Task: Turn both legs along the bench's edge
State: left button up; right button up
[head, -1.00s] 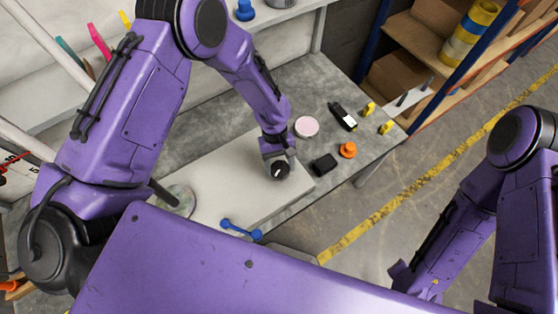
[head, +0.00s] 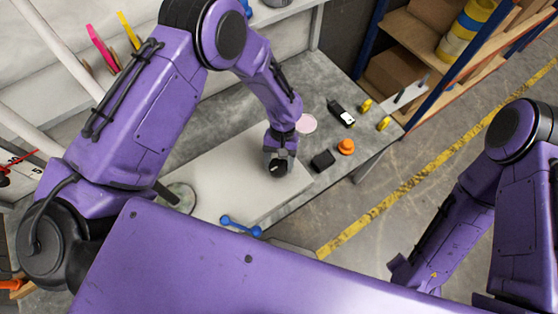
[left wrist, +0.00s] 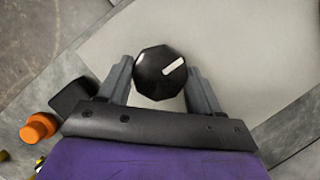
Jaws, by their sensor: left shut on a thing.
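My left gripper (head: 277,163) is over the right part of a pale flat panel (head: 225,185) on the grey bench (head: 300,85). It is shut on a black, faceted round knob-like piece (head: 277,170) with a white stripe on top. In the left wrist view this black piece (left wrist: 160,72) sits between the two grey fingers (left wrist: 159,80), with the pale panel (left wrist: 235,45) beneath. Its lower part is hidden. I cannot make out two separate legs. My right arm is at the right, and its gripper does not show.
Near the bench's right end are a black block (head: 323,160), an orange knob (head: 346,146), a pink-white disc (head: 306,123), a black-and-white device (head: 341,113) and yellow pieces (head: 383,124). A blue double-ended piece (head: 240,227) lies at the panel's front edge. Shelving (head: 440,45) stands behind.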

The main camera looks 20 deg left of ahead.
pick_arm(q)
jog(key=o, duration=1)
jog(key=shift+o, duration=0.2)
jog(key=v, duration=1)
jog(key=shift+r+b, duration=0.3)
jog(key=shift+b, duration=0.15)
